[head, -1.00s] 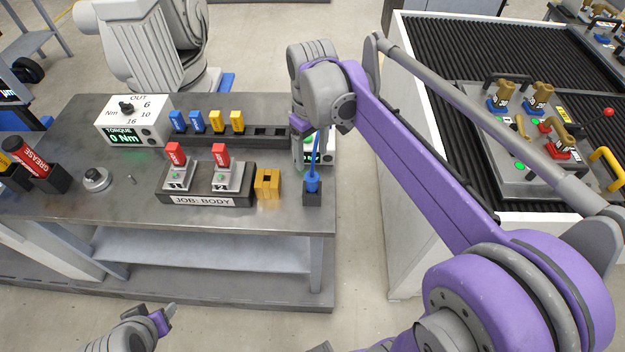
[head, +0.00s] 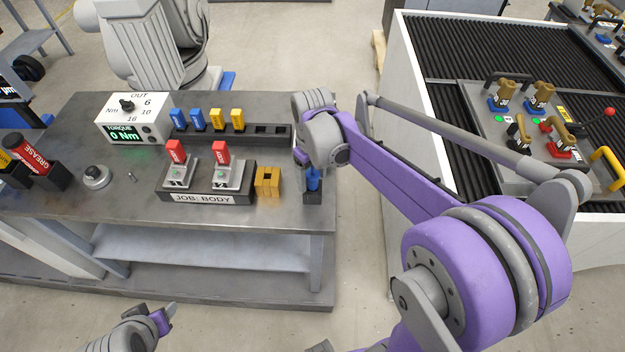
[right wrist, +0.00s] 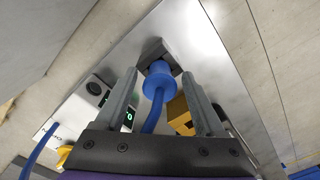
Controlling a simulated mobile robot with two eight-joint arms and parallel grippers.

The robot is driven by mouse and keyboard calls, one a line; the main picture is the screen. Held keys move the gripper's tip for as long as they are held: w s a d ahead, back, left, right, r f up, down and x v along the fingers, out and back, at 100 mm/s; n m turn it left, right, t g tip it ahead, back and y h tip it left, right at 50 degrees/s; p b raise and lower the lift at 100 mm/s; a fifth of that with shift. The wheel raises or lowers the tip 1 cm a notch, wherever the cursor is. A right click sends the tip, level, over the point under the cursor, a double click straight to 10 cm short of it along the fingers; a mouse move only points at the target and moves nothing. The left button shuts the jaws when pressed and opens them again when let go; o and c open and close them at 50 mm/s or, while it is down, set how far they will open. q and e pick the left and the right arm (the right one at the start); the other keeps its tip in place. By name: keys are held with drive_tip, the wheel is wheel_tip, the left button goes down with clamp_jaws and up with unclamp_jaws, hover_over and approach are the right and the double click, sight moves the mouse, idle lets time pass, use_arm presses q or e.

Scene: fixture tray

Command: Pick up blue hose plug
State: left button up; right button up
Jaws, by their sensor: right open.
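The blue hose plug (head: 313,181) sits upright in a small dark holder (head: 312,198) at the right end of the workbench. In the right wrist view the plug (right wrist: 160,82) shows between the two fingers, with its blue hose running toward the palm. My right gripper (right wrist: 160,85) is open around the plug, with a gap on each side. In the head view my right wrist hides most of that gripper and part of the plug. My left gripper (head: 166,318) is at the bottom left, in front of the bench and away from the plug; its jaws are too small to judge.
A yellow block (head: 268,181) stands close left of the plug's holder. The JOB: BODY rack (head: 205,197) with two red-topped tools is further left. A torque box (head: 133,118) and a rail of blue and yellow pieces (head: 230,132) stand behind. The bench's right edge is close.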

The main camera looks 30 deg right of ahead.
drive_tip(key=shift+c, duration=0.3)
clamp_jaws()
wheel_tip(320, 180, up, 10)
drive_tip(key=shift+r, duration=0.1)
idle(0.5)
